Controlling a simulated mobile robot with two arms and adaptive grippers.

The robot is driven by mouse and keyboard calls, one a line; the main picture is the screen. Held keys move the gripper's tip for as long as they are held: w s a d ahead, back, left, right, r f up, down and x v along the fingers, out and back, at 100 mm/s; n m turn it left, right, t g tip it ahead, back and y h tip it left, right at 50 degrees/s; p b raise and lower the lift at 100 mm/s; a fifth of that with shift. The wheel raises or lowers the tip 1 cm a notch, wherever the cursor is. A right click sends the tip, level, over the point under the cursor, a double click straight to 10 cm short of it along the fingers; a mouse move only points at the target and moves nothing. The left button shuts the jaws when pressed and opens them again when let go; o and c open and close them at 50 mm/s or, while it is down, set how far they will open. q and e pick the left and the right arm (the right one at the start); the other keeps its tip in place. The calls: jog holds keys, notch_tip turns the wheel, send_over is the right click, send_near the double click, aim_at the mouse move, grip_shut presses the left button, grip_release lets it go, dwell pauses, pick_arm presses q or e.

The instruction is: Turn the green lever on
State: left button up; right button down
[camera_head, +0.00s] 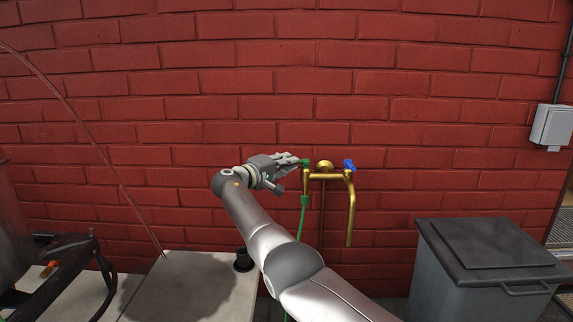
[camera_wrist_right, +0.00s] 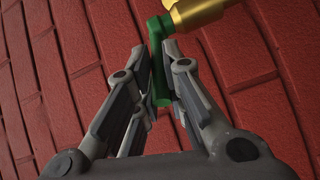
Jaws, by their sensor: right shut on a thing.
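The green lever (camera_head: 306,162) is on the left valve of the brass tap (camera_head: 325,177) on the brick wall. My right gripper (camera_head: 297,161) reaches it from the left. In the right wrist view the green lever (camera_wrist_right: 158,65) runs between the two fingers of my right gripper (camera_wrist_right: 162,75), which is shut on it. The lever's upper end joins the brass valve body (camera_wrist_right: 197,12). A blue handle (camera_head: 349,165) sits on the tap's right valve. My left gripper is not in view.
A green hose (camera_head: 302,220) hangs below the left valve. A grey lidded bin (camera_head: 480,285) stands at the lower right. A pale table top (camera_head: 190,285) with a small black cup-like thing (camera_head: 243,258) is at the lower left. A dark metal frame (camera_head: 65,265) stands far left.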

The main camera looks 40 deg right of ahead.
jog(key=shift+f, duration=0.1)
jog(key=c, duration=1.5)
grip_release()
jog(key=shift+a, duration=0.1)
jog(key=s+a, duration=0.2)
jog(key=a, duration=0.9)
jog(key=shift+s+a+r, duration=0.15)
jog(key=shift+a+r, duration=0.05)
jog(key=shift+a, duration=0.1)
